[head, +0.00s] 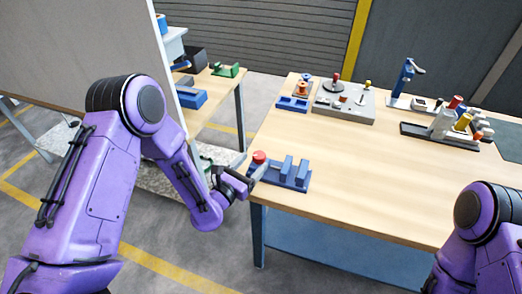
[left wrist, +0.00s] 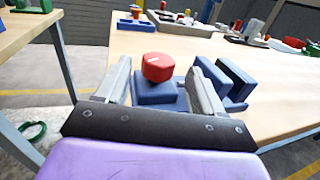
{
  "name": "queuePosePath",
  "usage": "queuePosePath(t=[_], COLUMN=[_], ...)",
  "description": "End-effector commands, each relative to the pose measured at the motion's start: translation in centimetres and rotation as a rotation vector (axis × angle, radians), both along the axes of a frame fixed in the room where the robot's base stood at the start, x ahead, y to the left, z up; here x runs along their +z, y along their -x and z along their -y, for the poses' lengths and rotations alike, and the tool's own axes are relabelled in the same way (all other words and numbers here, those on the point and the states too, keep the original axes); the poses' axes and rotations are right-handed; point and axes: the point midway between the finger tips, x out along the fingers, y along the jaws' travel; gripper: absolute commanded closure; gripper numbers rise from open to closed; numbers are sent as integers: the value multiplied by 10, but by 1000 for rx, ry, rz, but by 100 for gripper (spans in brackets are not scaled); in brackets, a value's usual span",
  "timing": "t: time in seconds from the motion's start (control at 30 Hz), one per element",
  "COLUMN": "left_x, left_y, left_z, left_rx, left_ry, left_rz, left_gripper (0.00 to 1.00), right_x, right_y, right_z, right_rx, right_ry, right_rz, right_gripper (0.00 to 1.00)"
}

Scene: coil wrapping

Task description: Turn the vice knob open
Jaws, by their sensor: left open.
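The vice is blue with a red knob (head: 259,157) on its left end. Its blue body (head: 292,178) lies at the left front corner of the wooden table. In the left wrist view the red knob (left wrist: 158,67) sits on a blue block, between and beyond the fingers. My left gripper (head: 252,176) is open, its fingers (left wrist: 160,88) on either side of the knob's line, and I cannot tell whether they touch it. The vice's two upright blue jaws (left wrist: 233,80) stand to the right of the right finger. My right gripper is out of the head view; only my right arm shows.
The wooden table (head: 350,195) has free room right of the vice. At its back stand a grey block with knobs (head: 344,103), a blue stand (head: 404,78) and a dark tray with coloured cylinders (head: 440,133). A second table (head: 212,85) with a blue box stands behind left.

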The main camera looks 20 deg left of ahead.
Motion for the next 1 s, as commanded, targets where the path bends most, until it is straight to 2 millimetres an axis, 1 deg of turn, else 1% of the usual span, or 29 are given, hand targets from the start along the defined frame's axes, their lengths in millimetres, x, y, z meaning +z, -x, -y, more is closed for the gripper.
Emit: queuePosePath(t=[0.03, 0.13, 0.23, 0.37, 0.57, 0.6, 0.67, 0.7, 0.73, 1.0], left_x=[4, 3, 2, 0, -1, -1, -1, -1, -1, -2], left_y=[-10, -28, -39, -45, -46, -46, -46, -46, -46, -45], left_z=[3, 9, 12, 15, 16, 16, 16, 16, 16, 17], left_rx=[-1, -2, -2, -2, -3, -3, -3, -3, -3, 19], left_ry=[-4, -3, -3, -4, -3, -4, -4, -4, -4, -2], left_rz=[2, 1, 0, -2, -2, -2, -2, -2, -2, -3], left_gripper=[32, 32, 32, 32, 32, 45, 65, 78, 82, 82], right_x=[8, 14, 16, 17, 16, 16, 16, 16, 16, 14], right_y=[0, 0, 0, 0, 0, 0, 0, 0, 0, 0], right_z=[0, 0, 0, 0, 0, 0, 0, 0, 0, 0], right_rx=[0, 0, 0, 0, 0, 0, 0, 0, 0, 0], right_ry=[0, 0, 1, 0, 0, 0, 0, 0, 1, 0], right_rz=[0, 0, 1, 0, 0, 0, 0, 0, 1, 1], right_gripper=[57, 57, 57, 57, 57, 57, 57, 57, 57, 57])
